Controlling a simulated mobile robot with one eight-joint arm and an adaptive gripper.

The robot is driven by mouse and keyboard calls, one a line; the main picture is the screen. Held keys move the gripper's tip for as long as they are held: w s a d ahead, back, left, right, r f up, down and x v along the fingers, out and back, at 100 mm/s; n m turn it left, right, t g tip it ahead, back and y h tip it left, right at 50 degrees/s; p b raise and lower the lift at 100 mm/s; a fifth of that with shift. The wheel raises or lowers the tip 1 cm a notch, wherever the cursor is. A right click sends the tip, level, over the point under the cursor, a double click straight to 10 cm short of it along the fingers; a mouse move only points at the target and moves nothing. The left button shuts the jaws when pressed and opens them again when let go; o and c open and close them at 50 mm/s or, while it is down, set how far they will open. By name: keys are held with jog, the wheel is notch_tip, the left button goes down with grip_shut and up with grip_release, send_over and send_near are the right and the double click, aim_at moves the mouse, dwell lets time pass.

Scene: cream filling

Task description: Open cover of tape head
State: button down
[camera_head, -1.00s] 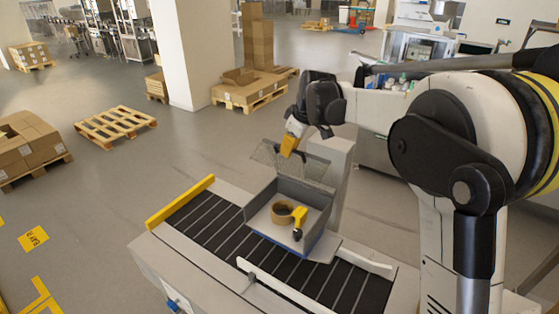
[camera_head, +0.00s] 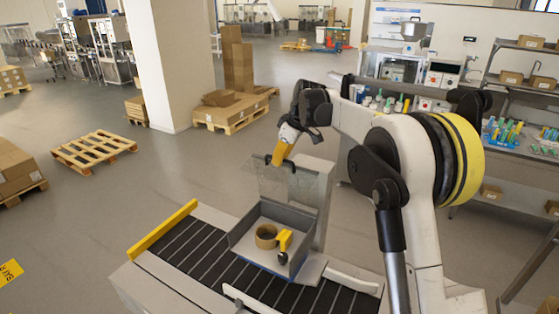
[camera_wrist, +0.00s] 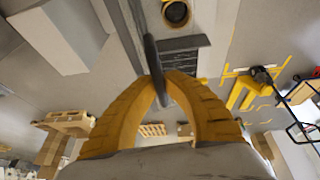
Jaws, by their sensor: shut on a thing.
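The tape head (camera_head: 295,220) is a grey open-topped box on the conveyor, with a brown tape roll (camera_head: 265,236) and a yellow part (camera_head: 284,243) inside. Its see-through cover (camera_head: 292,186) stands raised along the box's far side. My gripper (camera_head: 277,163) is above the box at the cover's upper edge, with its yellow fingers pointing down. In the wrist view, the fingers (camera_wrist: 161,88) close around a dark bar (camera_wrist: 153,58), which looks like the cover's handle. The tape roll also shows at the top of that view (camera_wrist: 176,12).
A grey post (camera_head: 325,210) stands close behind the box. A pallet (camera_head: 93,150) lies on the floor at left, and shelves with small items stand at right.

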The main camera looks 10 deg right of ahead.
jog(key=c, duration=1.5)
grip_release()
jog(key=shift+o, duration=0.2)
jog(key=v, duration=1.2)
jog(key=shift+f, duration=0.15)
